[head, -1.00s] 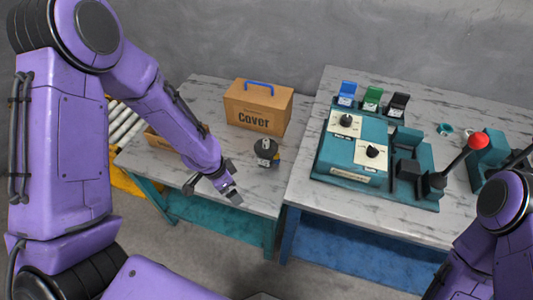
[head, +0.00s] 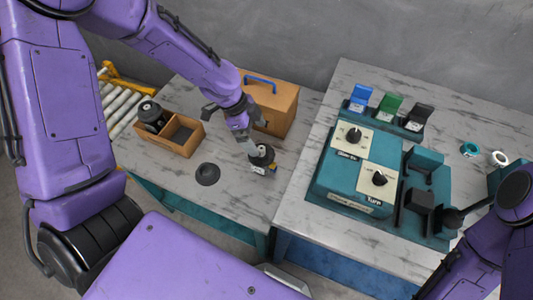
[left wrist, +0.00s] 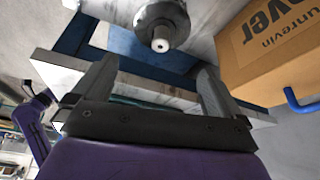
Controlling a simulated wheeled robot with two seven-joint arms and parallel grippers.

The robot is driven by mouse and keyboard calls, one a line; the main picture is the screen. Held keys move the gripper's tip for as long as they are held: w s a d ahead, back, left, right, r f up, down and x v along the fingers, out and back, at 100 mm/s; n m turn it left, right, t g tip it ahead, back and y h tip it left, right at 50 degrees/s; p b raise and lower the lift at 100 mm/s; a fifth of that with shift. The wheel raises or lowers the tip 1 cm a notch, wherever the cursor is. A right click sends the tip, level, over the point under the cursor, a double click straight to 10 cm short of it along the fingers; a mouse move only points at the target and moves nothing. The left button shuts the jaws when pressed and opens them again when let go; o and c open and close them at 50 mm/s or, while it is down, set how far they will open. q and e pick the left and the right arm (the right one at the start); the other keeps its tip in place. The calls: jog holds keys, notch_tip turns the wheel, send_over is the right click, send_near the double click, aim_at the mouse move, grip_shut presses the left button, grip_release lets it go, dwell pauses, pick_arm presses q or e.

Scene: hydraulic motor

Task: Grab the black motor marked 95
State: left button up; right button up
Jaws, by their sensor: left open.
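A black motor (head: 262,157) with a yellowish part at its base stands on the left marble table, in front of the cardboard box. I cannot read its mark. My left gripper (head: 248,147) is open and right beside the motor in the head view, partly covering it. In the left wrist view the motor (left wrist: 162,24) shows its round end and shaft, ahead of the two spread fingers (left wrist: 155,88) and not held between them. A second black motor (head: 151,115) stands in the wooden tray.
The cardboard cover box (head: 283,100) with a blue handle stands close behind my left gripper. A wooden tray (head: 188,149) and a black round piece (head: 207,174) are to the left. The teal control panel (head: 320,180) is on the right table.

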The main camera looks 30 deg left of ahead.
aim_at(260, 147)
pick_arm(q)
jog(key=x, duration=0.2)
jog(key=a+x, duration=0.1)
jog(key=x, duration=0.4)
jog(key=shift+s+f+p, duration=0.25)
jog(key=shift+f+p, duration=0.05)
jog(key=shift+f, duration=0.35)
jog(key=shift+d+f, duration=0.1)
jog(key=shift+f, duration=0.15)
jog(key=c, duration=1.4)
jog(key=shift+w, duration=0.1)
jog(key=c, duration=0.4)
jog(key=shift+o, duration=0.2)
jog(key=shift+r, duration=0.15)
